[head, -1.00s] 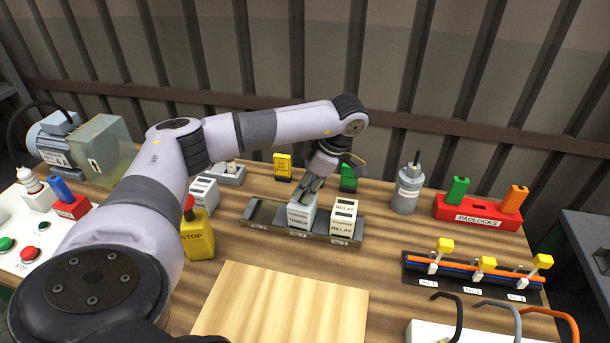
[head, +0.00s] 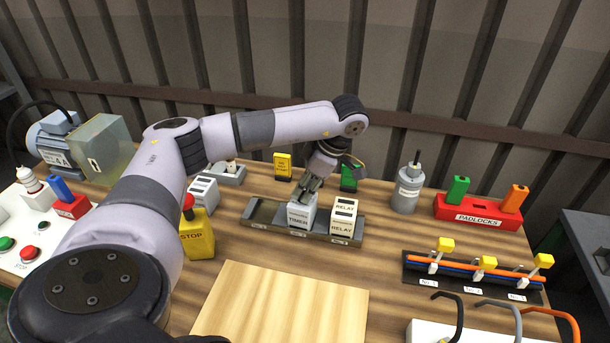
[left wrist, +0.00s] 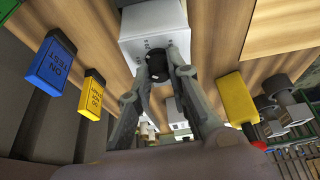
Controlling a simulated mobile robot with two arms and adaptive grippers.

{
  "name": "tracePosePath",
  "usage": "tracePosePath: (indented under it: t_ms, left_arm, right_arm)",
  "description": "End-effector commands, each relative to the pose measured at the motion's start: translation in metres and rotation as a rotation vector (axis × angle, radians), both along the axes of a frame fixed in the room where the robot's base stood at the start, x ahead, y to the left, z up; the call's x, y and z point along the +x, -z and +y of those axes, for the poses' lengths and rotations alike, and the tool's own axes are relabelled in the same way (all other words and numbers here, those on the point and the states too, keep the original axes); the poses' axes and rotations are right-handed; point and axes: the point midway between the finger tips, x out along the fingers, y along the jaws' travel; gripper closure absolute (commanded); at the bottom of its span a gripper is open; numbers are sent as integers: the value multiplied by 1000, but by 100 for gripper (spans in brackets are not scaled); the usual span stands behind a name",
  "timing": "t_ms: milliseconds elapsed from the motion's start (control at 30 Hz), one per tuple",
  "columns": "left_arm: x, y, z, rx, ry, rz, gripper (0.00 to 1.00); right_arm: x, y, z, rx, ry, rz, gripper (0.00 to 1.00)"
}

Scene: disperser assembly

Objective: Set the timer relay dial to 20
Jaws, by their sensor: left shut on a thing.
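The timer relay (head: 301,216) is a light grey block labelled TIMER, standing on the dark rail (head: 262,213) in the middle of the table. In the left wrist view its pale top (left wrist: 150,26) carries a round black dial (left wrist: 157,66). My left gripper (head: 311,187) points down onto the relay's top. In the left wrist view its two fingers (left wrist: 160,75) are closed on either side of the dial. The dial's setting cannot be read. My right gripper is not in view.
A block labelled RELAY (head: 342,216) stands on the rail just right of the timer. A yellow STOP box (head: 198,237) is to the left. A grey cylinder (head: 407,190) and a red PADLOCKS holder (head: 477,213) stand right. A pale board (head: 283,305) lies clear in front.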

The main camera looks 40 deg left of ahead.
Motion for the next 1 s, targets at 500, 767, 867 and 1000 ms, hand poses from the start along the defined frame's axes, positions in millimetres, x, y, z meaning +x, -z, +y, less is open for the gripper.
tracePosePath:
  t_ms: [500, 767, 867, 1000]
  left_arm:
    - [0, 0, 0, 1, 23, -1, 100]
    - [0, 0, 0, 0, 30, -1, 100]
    - [0, 0, 0, 0, 30, 0, 81]
    - [0, 0, 0, 0, 30, 0, 72]
  right_arm:
    - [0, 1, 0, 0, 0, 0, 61]
    - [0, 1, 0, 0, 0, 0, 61]
    - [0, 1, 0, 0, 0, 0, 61]
    - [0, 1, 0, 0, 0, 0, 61]
